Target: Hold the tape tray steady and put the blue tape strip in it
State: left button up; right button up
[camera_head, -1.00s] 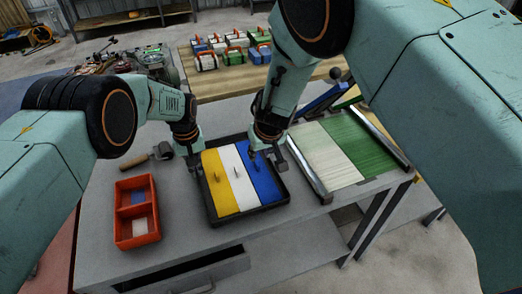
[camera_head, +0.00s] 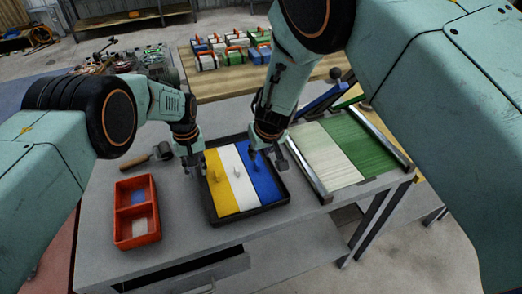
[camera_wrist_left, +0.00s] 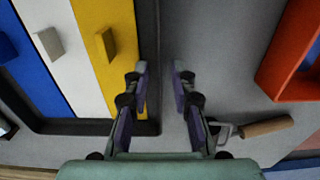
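The black tape tray (camera_head: 214,208) lies flat on the grey bench. Yellow (camera_head: 218,183), white (camera_head: 236,175) and blue (camera_head: 266,184) strips lie side by side in it, the blue one on the right. Each strip has a small raised tab. My left gripper (camera_head: 197,166) is at the tray's left wall; in the left wrist view its fingers (camera_wrist_left: 160,75) are apart, with the wall's edge near the gap and nothing gripped. My right gripper (camera_head: 267,162) is over the upper end of the blue strip, fingers apart, near its tab; exact contact is unclear.
An orange two-part bin (camera_head: 137,211) stands left of the tray. A roller with a wooden handle (camera_head: 135,162) lies behind it. A framed panel with white and green sheets (camera_head: 342,151) is to the right. An open drawer (camera_head: 205,275) sticks out in front.

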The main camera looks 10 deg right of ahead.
pick_arm(q)
jog(key=shift+o, duration=0.3)
notch_tip(320, 180, up, 12)
dwell(0.5)
